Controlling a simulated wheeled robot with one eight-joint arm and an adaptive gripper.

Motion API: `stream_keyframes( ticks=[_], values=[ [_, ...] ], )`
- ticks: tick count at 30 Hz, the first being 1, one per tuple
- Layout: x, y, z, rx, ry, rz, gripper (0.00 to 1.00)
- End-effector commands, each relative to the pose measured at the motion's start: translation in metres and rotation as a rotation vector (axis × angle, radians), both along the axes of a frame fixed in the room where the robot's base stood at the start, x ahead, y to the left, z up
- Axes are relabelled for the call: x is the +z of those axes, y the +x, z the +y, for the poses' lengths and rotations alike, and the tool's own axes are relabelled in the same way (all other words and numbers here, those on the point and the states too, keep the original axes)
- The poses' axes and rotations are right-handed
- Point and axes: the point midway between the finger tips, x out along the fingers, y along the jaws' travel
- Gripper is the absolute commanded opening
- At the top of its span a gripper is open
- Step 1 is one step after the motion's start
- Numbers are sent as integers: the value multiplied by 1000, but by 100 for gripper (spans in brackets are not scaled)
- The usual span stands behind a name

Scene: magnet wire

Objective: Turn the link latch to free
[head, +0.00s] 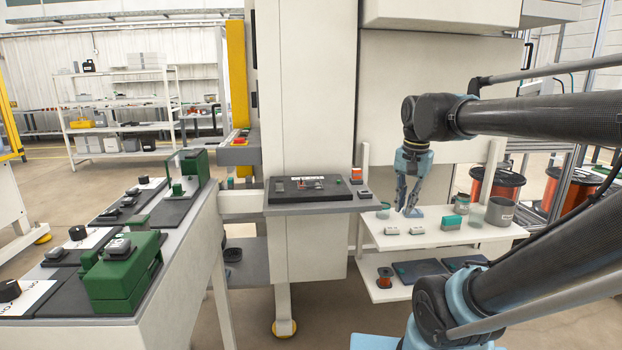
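My gripper (408,207) points down over the white shelf (455,238) at right of centre. Its two fingers look apart, with nothing visible between them. I cannot single out the link latch for sure. A dark panel with small grey and red parts (312,184) and a white label lies on the grey ledge (320,208) in the middle, left of my gripper.
The left bench (190,262) holds green fixtures, such as a green block (122,270). Copper wire spools (498,184) stand behind at right. A cream column (308,90) rises behind the ledge.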

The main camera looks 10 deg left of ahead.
Motion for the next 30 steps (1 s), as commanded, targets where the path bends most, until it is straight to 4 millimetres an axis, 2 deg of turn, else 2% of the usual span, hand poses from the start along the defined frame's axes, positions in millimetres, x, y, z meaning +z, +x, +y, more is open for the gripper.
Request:
stream_keyframes(
  ticks=[1, 9, 14, 18, 24, 27, 30],
  values=[
    [17, 12, 14, -36, 7, 9, 12],
    [88, 57, 86, -293, 31, 58, 12],
    [124, 78, 136, -446, 37, 85, 12],
    [152, 90, 184, -580, 34, 106, 12],
    [182, 98, 246, -751, 27, 123, 12],
    [190, 99, 266, -807, 24, 127, 12],
    [194, 99, 278, -840, 22, 129, 12]
  ],
)
